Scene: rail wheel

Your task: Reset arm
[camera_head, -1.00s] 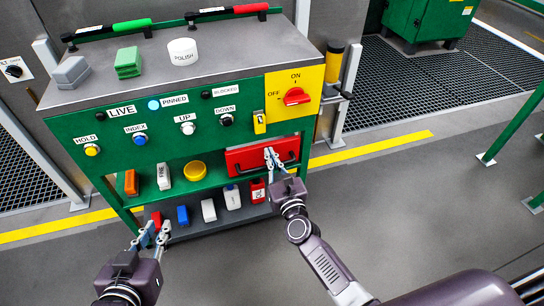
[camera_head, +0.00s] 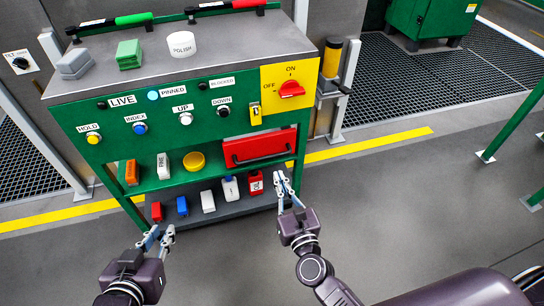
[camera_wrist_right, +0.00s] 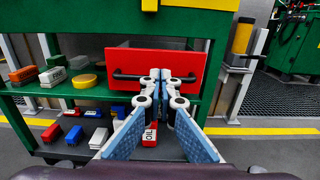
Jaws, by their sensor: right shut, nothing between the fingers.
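My right gripper (camera_head: 283,183) is shut and empty, in front of the console's lower right side. In the right wrist view its two fingertips (camera_wrist_right: 163,76) meet in front of the red drawer (camera_wrist_right: 130,62) and overlap its black handle in the picture. In the head view the fingertips are below and apart from the red drawer (camera_head: 258,147), beside the red oil bottle (camera_head: 255,182). My left gripper (camera_head: 160,232) is open and empty, low in front of the lower shelf's left end.
The green console (camera_head: 185,110) has a switch panel and a red rotary switch (camera_head: 291,89). Its shelves (camera_head: 235,208) hold several small blocks, bottles and a yellow round piece (camera_head: 194,161). A yellow post (camera_head: 332,58) stands at right. The grey floor (camera_head: 420,190) at right is clear.

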